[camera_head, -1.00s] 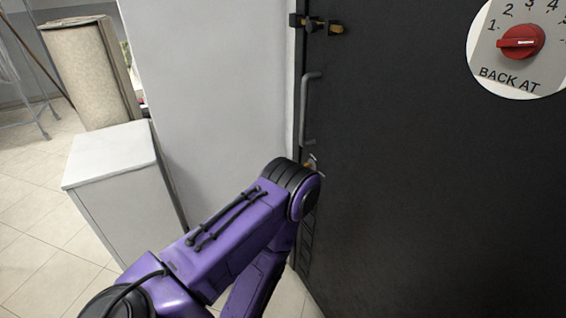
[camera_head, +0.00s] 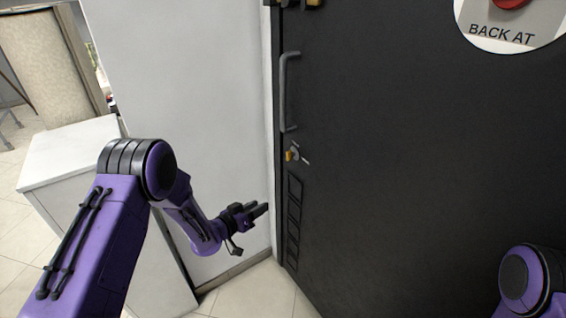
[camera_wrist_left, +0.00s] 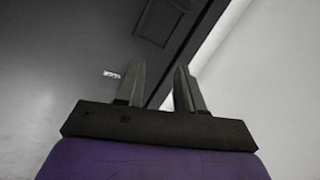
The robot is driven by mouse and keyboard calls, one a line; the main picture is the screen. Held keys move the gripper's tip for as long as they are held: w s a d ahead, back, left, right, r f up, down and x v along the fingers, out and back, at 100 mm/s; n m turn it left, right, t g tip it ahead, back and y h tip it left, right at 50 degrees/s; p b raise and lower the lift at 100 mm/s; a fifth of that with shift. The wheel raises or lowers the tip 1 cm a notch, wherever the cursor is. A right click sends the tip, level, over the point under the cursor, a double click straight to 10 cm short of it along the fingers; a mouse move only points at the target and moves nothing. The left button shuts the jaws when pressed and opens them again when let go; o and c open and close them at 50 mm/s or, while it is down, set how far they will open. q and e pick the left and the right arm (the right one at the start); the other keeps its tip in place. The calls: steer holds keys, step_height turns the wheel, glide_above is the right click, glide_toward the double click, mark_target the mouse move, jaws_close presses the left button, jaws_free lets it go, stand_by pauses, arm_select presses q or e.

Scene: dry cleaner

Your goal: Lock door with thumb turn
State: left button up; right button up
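The dark door (camera_head: 420,170) fills the right of the head view. A small brass thumb turn (camera_head: 290,155) sits near its left edge, below a grey pull handle (camera_head: 286,92). My left gripper (camera_head: 262,209) is beside the door's left edge, lower than the thumb turn and apart from it. In the left wrist view its two fingers (camera_wrist_left: 157,88) stand apart with nothing between them. A small light mark (camera_wrist_left: 111,74) shows on the dark door there. At the lower right of the head view only a purple part of my right arm shows; its gripper is out of view.
A white wall panel (camera_head: 190,100) stands left of the door. A white cabinet (camera_head: 70,155) is at the left, with a beige roll (camera_head: 45,65) behind it. Dark rectangular panels (camera_head: 294,222) lie below the thumb turn. A round sign (camera_head: 505,25) is at top right. Floor tiles are clear.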

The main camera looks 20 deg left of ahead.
mark_target(287, 153)
arm_select(q)
steer(key=w+a+r+m+h+b, duration=0.15)
steer(key=w+r+m+h, duration=0.45)
steer(key=r, duration=0.6)
steer(key=shift+m+y, duration=0.3)
steer(key=shift+m, duration=0.4)
steer(key=x, duration=1)
steer(key=shift+w+a+f+p, duration=0.15)
steer(key=shift+w+p, duration=0.2)
steer(key=shift+p, duration=0.05)
steer(key=shift+w+d, duration=0.2)
steer(key=shift+w, duration=0.15)
jaws_close()
